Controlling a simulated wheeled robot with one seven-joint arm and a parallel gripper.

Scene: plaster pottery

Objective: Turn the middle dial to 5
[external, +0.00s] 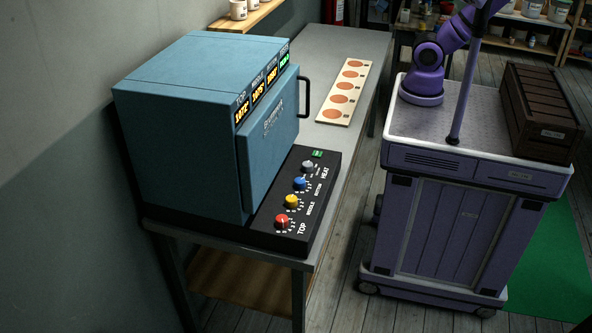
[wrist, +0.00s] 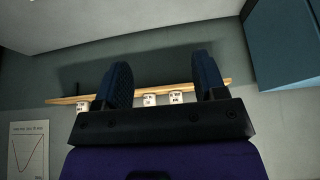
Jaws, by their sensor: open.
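The middle dial is a yellow knob (external: 291,201) on the black control panel (external: 262,222) in front of the blue kiln (external: 180,95). The word MIDDLE is printed beside it. A red knob (external: 281,220) marked TOP is on its near side, and a blue knob (external: 300,183) marked BOTTOM is on its far side. The dial's exact setting is too small to read. My gripper (wrist: 161,74) shows in the wrist view with its two dark fingers wide apart and nothing between them. It is away from the panel and outside the external view.
A grey knob (external: 307,167) marked HEAT and a green switch (external: 317,154) are at the panel's far end. The kiln door has a black handle (external: 304,98). A board with orange discs (external: 345,91) lies on the table (external: 335,47). A wall shelf (wrist: 65,100) holds white cups.

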